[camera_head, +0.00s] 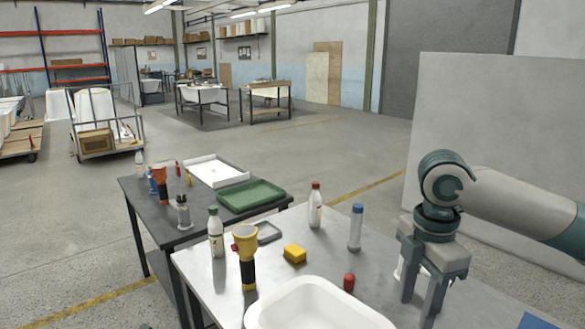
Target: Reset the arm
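My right arm comes in from the right, bent at the elbow. My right gripper (417,311) points down over the right part of the grey table (210,281). Its two fingers are apart and I see nothing held between them. Part of a pale object shows behind the fingers, mostly hidden. My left gripper is not in view. A white tub shell (318,308) lies at the front of the table, left of the gripper.
On the table are a yellow-black flashlight (245,256), a yellow sponge (294,253), a red-capped bottle (315,208), a blue-capped bottle (356,227), a green-capped bottle (215,233) and a small red item (349,282). A darker table (150,212) holds a green tray (250,195).

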